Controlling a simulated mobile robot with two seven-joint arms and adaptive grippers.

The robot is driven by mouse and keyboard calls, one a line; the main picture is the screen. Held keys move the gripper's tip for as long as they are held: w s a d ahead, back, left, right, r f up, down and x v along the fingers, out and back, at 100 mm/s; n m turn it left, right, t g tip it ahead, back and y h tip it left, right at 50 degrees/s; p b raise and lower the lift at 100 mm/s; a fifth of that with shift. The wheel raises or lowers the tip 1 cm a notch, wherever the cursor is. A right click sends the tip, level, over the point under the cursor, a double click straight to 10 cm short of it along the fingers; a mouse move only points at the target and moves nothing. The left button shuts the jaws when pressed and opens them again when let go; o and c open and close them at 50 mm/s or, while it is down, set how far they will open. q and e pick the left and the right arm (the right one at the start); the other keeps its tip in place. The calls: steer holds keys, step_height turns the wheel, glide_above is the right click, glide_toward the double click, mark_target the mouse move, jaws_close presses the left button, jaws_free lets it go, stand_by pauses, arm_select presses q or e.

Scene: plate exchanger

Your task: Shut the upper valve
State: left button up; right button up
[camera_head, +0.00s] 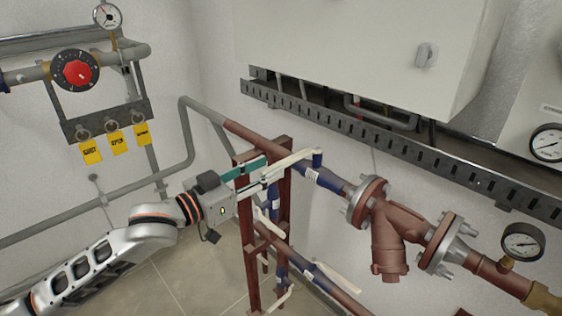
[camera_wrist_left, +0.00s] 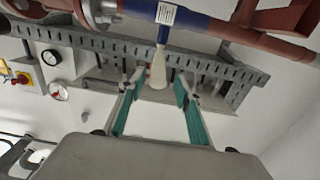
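The upper valve is a blue body (camera_head: 328,180) on the brown upper pipe, with a cream lever (camera_head: 292,161) reaching left from its blue stem. My left gripper (camera_head: 270,168), with teal finger pads, is at the lever's free end. In the left wrist view the valve body (camera_wrist_left: 180,22) is at the top and the lever (camera_wrist_left: 158,68) points down between the two spread fingertips (camera_wrist_left: 158,84). A gap shows on both sides of the lever, so the gripper is open around its end. My right gripper is in neither view.
A brown frame (camera_head: 246,225) stands just below my gripper. Lower pipes there carry another blue valve with a cream lever (camera_head: 335,274). A slotted metal tray (camera_head: 400,146) and a white cabinet (camera_head: 365,45) are behind. A flanged strainer (camera_head: 388,235) is to the right.

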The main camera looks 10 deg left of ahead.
arm_select(q)
steer(key=shift+v, duration=1.7)
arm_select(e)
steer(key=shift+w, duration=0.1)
